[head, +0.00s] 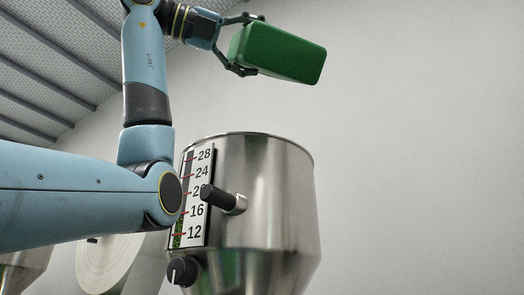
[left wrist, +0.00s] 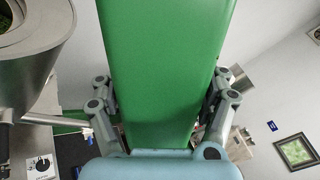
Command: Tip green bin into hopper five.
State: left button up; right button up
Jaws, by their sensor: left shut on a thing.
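The green bin (head: 282,53) is up in the air above the steel hopper (head: 262,185) in the head view, lying tilted on its side. My left gripper (head: 246,45) is shut on the bin, with a finger on either side of it. In the left wrist view the green bin (left wrist: 163,60) fills the middle between the fingers of my left gripper (left wrist: 163,115). Part of the steel hopper (left wrist: 35,60) shows at the left there. The bin's opening and contents are hidden. The hopper's number is not visible. My right gripper is not in view.
A level scale (head: 195,200) with green stuff low in its window is on the hopper's front. A handle (head: 224,199) and a black knob (head: 183,271) stick out. A white roll (head: 105,262) stands behind my arm. Free space lies to the right of the hopper.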

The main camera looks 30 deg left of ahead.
pick_arm(q)
jog(key=w+a, duration=0.8)
jog(key=a, duration=0.3)
jog(key=shift+w+a+f+n+p, duration=0.15)
jog(key=shift+w+a+n+p, duration=0.1)
jog(key=shift+w+n+p, duration=0.15)
dwell(1.2)
jog(key=shift+f+n, duration=0.1)
jog(key=shift+n, duration=0.4)
dwell(0.7)
jog(key=shift+s+d+f+n, duration=0.1)
jog(key=shift+d+f+n, duration=0.1)
jog(key=shift+n, duration=0.3)
dwell(0.8)
jog(key=shift+s+f+n+b, duration=0.1)
jog(key=shift+f+n+b, duration=0.2)
jog(key=shift+n, duration=0.2)
